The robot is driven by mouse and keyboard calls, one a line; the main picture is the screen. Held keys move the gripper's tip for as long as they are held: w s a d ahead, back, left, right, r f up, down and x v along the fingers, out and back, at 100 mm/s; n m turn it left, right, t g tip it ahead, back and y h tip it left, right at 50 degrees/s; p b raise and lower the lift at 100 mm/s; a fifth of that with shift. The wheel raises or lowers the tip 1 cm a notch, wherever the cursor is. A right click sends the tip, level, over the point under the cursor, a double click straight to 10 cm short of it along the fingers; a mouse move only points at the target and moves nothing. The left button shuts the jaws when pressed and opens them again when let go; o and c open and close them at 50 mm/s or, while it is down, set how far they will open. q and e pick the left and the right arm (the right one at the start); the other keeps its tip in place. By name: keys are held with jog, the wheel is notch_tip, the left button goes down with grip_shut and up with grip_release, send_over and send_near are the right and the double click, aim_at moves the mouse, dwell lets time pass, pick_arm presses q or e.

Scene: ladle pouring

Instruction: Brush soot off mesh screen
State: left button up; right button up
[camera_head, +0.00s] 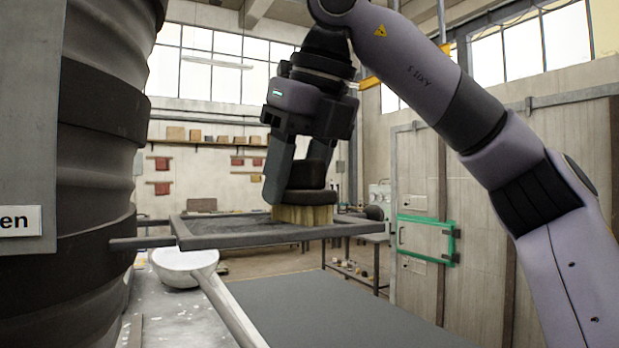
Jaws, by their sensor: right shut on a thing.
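My right gripper (299,183) comes down from the upper right and is shut on a brush (303,213) with a dark back and pale yellow bristles. The bristles point down and appear to touch the right part of the mesh screen (232,225), though the exact contact is hard to see. The screen is a flat, dark mesh in a grey frame (290,235), lying about level, with a bar sticking out to the left. Its mesh looks dark; I cannot tell how much soot is on it. My left gripper is not in view.
A large dark ribbed cylinder (100,150) fills the left side, close to the screen's bar. Below the screen, a pale ladle bowl (182,268) with a long handle (228,308) sits over a speckled surface (170,320). A flat grey surface (330,310) lies at lower middle.

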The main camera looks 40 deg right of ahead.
aim_at(321, 177)
jog(key=shift+w+a, duration=0.6)
jog(key=shift+a, duration=1.2)
jog(key=shift+w+a, duration=0.55)
jog(key=shift+a, duration=1.25)
jog(key=shift+w+a, duration=0.6)
jog(key=shift+a, duration=1.2)
jog(key=shift+s+a, duration=0.2)
jog(key=shift+s, duration=0.6)
jog(key=shift+s+d, duration=0.15)
jog(key=shift+d, duration=0.2)
jog(key=shift+s+d, duration=0.2)
jog(key=shift+d, duration=0.45)
jog(key=shift+s+d, duration=0.2)
jog(key=shift+d, duration=0.4)
jog(key=shift+s+d+f, duration=0.1)
jog(key=shift+s+d, duration=0.2)
jog(key=shift+d, duration=0.55)
jog(key=shift+s+d+f, duration=0.1)
jog(key=shift+s+d, duration=0.15)
jog(key=shift+d, duration=0.55)
jog(key=shift+s+d+r, duration=0.1)
jog(key=shift+s+d, duration=0.25)
jog(key=shift+d, duration=0.75)
jog(key=shift+s+d+r, duration=0.1)
jog(key=shift+s+d, duration=0.2)
jog(key=shift+d, duration=0.85)
jog(key=shift+s+d+r, duration=0.1)
jog(key=shift+s+d, duration=0.25)
jog(key=shift+d, duration=0.75)
